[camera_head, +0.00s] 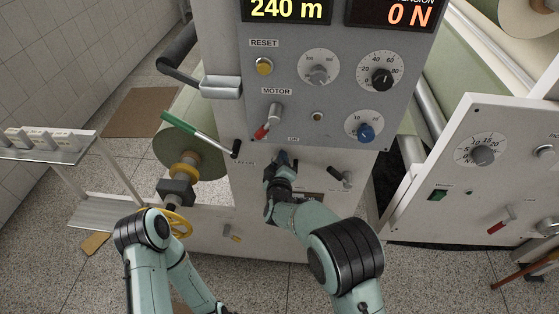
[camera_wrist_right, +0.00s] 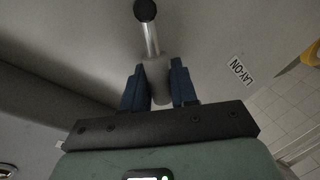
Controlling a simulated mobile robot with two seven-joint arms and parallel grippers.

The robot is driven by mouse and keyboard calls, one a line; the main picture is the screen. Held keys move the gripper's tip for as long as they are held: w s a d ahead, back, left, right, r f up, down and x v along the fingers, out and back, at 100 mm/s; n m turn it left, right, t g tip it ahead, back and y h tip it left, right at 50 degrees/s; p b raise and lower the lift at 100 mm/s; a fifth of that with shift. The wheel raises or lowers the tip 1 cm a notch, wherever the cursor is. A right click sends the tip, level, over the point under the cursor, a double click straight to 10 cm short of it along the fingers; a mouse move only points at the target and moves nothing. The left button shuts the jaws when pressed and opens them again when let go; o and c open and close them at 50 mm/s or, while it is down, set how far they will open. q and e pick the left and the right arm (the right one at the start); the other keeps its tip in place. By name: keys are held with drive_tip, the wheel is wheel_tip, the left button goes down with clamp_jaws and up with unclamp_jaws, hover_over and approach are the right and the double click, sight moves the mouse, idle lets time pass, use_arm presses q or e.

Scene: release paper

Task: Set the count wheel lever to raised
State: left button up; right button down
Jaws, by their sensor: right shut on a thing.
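My right gripper (camera_head: 283,160) is at the front of the grey machine, just below the dial panel. In the right wrist view its blue fingers (camera_wrist_right: 158,88) are shut on the grey sleeve of a short lever (camera_wrist_right: 152,42). This lever has a silver rod and a black ball at its end. In the head view my gripper hides most of it, and I cannot read a label naming it as the count wheel lever. My left arm comes in at the lower left, but its gripper is out of view.
A green-handled lever (camera_head: 190,130) lies left of my right gripper. A short lever (camera_head: 340,177) sits to its right. The red-tipped motor switch (camera_head: 268,122) and blue knob (camera_head: 365,133) are above. A LAY-ON label (camera_wrist_right: 240,71) shows in the wrist view.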

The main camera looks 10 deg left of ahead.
drive_tip(key=c, duration=1)
unclamp_jaws()
drive_tip(key=shift+f, duration=0.1)
drive_tip(key=shift+s, duration=0.1)
drive_tip(key=shift+s, duration=0.4)
use_arm(q)
drive_tip(key=s+f+b, duration=0.2)
drive_tip(key=f, duration=0.1)
use_arm(e)
drive_tip(key=s+d+r, duration=0.1)
drive_tip(key=s+r, duration=0.1)
drive_tip(key=s, duration=1)
drive_tip(key=shift+r, duration=0.2)
drive_tip(key=shift+s+d, duration=0.1)
